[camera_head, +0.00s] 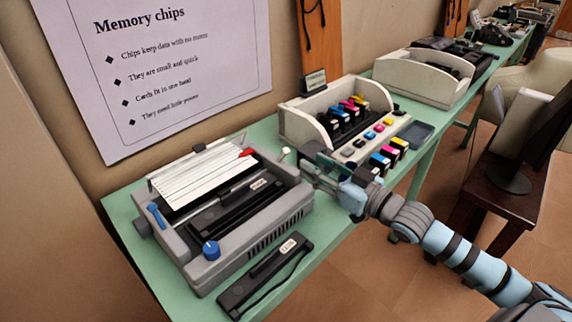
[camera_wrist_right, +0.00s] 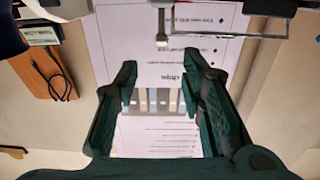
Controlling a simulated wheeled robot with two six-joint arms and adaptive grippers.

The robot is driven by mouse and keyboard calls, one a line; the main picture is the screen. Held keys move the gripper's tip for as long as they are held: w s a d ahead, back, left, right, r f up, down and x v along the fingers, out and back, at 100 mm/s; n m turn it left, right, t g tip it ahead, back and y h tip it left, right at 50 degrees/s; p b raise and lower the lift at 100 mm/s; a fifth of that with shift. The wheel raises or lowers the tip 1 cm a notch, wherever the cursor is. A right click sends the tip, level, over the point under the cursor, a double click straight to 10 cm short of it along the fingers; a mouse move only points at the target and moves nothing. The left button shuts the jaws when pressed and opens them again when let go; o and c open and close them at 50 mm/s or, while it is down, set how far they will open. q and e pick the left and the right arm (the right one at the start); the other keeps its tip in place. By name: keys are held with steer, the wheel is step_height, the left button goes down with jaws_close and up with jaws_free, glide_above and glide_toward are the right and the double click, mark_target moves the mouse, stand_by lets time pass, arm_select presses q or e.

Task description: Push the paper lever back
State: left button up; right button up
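A grey printer (camera_head: 235,232) stands on the green table with white paper (camera_head: 200,174) in its top. A short lever with a pale tip (camera_head: 286,152) stands at its right side; a pale-tipped lever also shows in the right wrist view (camera_wrist_right: 161,40). A blue lever (camera_head: 156,215) is at its left side. No label shows which one is the paper lever. My right gripper (camera_head: 313,168) is just right of the pale-tipped lever, apart from it. In the right wrist view its fingers (camera_wrist_right: 162,85) are spread and empty. My left gripper is out of view.
A black cartridge (camera_head: 264,275) lies in front of the printer, near the table edge. A white bin with ink cartridges (camera_head: 308,127) stands right behind my right gripper. A blue knob (camera_head: 211,250) is on the printer's front corner. A poster (camera_head: 160,70) hangs behind.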

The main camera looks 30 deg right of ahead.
mark_target(287, 150)
steer(key=b+x, duration=0.2)
steer(key=b, duration=0.1)
steer(key=f+b+x, duration=0.1)
steer(key=b+x, duration=0.2)
steer(key=shift+a+f, duration=0.1)
steer(key=x, duration=0.2)
steer(key=b+x, duration=0.1)
steer(key=x, duration=0.1)
steer(key=shift+w+r, duration=0.15)
steer(key=shift+r, duration=0.25)
steer(key=shift+w+a+r, duration=0.1)
steer(key=shift+w+a, duration=0.15)
steer(key=shift+w, duration=0.1)
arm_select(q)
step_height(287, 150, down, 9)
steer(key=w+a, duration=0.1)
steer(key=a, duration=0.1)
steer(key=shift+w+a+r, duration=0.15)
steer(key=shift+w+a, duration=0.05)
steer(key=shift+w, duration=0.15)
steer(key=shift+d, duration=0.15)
arm_select(e)
jaws_close()
